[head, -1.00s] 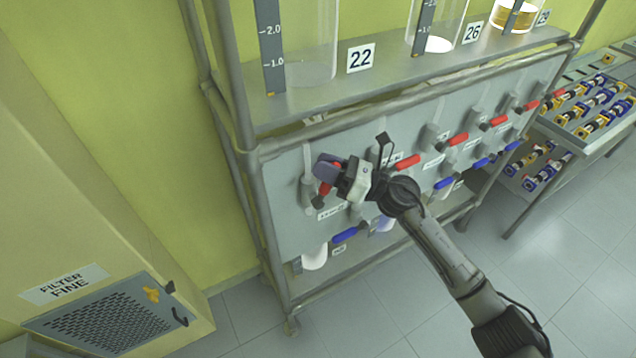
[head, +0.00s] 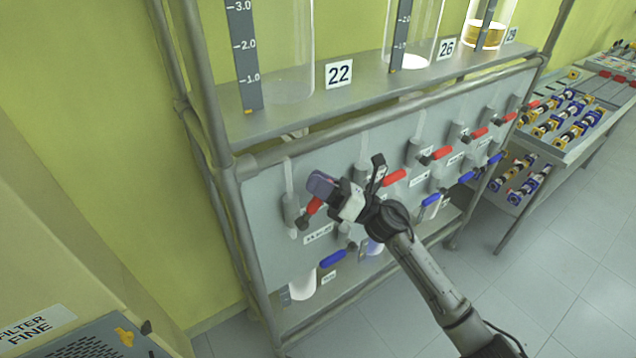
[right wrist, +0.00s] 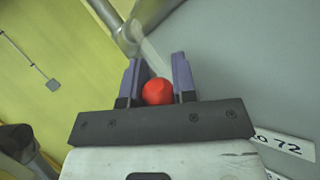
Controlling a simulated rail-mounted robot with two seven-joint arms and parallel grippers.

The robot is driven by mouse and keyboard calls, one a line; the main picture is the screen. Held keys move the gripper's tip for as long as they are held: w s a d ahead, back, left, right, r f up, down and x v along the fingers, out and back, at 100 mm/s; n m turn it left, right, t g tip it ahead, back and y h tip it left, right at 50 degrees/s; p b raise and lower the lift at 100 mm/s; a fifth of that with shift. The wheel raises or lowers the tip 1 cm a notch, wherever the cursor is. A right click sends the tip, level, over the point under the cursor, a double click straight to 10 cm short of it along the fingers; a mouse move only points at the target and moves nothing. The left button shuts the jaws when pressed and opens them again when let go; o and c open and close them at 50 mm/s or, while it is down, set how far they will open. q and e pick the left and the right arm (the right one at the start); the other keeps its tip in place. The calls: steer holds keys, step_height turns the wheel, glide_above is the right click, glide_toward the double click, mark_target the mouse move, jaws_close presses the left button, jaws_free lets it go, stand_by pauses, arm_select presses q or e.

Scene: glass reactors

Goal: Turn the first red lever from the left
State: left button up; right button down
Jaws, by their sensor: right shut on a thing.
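The first red lever from the left (head: 314,206) is on the grey panel, below the reactor numbered 22. In the head view it is partly hidden by my right gripper (head: 318,190). In the right wrist view the lever's round red end (right wrist: 157,92) sits between the two purple fingers of my right gripper (right wrist: 158,80). The fingers are closed in on it. In the head view the visible part of the lever slants up to the right from its grey valve (head: 292,212). My left gripper is not in view.
More red levers, such as the second one (head: 394,178), run along the panel to the right. A blue lever (head: 333,258) sits below. The metal frame post (head: 245,240) stands left of the valve. A side table with valve parts (head: 570,120) is at the right.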

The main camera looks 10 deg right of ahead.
steer(key=c, duration=0.9)
jaws_free()
steer(key=b+v, duration=0.1)
steer(key=v, duration=1.2)
steer(key=shift+d+f, duration=0.3)
steer(key=shift+s, duration=0.15)
